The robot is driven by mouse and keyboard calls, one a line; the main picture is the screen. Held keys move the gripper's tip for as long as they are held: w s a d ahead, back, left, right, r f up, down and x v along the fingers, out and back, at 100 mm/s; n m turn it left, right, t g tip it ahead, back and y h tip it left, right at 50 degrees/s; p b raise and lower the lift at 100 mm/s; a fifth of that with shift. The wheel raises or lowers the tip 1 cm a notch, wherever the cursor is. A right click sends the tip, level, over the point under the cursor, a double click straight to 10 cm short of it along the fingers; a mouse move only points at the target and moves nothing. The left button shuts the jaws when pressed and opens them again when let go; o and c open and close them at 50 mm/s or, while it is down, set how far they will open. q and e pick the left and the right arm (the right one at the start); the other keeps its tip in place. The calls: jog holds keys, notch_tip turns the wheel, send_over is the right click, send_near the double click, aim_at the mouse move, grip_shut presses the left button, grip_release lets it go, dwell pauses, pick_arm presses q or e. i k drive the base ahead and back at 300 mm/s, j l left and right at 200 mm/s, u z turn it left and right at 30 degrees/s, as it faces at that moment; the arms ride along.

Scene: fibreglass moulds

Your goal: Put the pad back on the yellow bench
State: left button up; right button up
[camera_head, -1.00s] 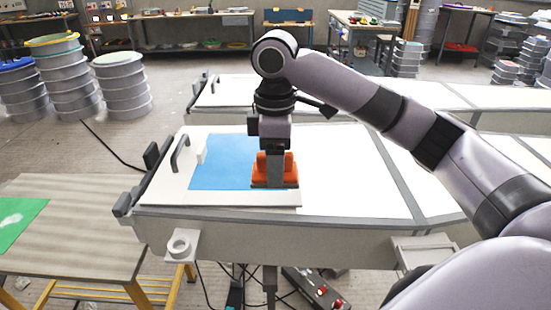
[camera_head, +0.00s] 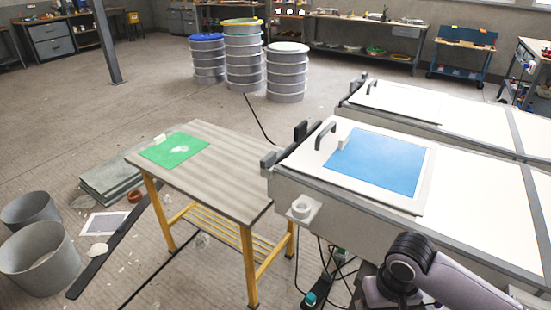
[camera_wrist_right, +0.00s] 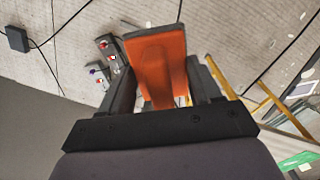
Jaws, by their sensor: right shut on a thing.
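The orange pad (camera_wrist_right: 158,62) shows in the right wrist view, between the two dark fingers of my right gripper (camera_wrist_right: 162,84), which is shut on it. The pad hangs over the floor there. The yellow bench (camera_head: 231,185) stands left of the white mould in the head view, with a grey-brown top and yellow legs. A green sheet (camera_head: 165,152) with a white patch lies on its far left part. The rest of its top is bare. In the head view my right arm is at the bottom right, its gripper and the pad out of sight. My left gripper is not in view.
A white mould (camera_head: 467,212) with a blue sheet (camera_head: 380,163) stands right of the bench. Cables and a power strip lie on the floor between them. Grey buckets (camera_head: 42,262) and a dark bar (camera_head: 115,255) are on the floor at left. Stacked drums (camera_head: 287,75) stand behind.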

aim_at(258, 192)
jog(key=i+j, duration=0.15)
jog(key=j, duration=0.2)
jog(key=i+j+z, duration=0.15)
jog(key=j, duration=0.2)
jog(key=i+j, duration=0.1)
jog(key=j, duration=0.25)
jog(key=i+j+z, duration=0.1)
jog(key=j, duration=0.25)
jog(key=i+j, duration=0.1)
jog(key=j, duration=0.25)
jog(key=i+j+z, duration=0.2)
jog(key=i+j, duration=0.15)
jog(key=j, duration=0.25)
jog(key=i+j+z, duration=0.1)
jog(key=j, duration=0.25)
jog(key=i+j+z, duration=0.1)
jog(key=j, duration=0.25)
jog(key=i, duration=0.1)
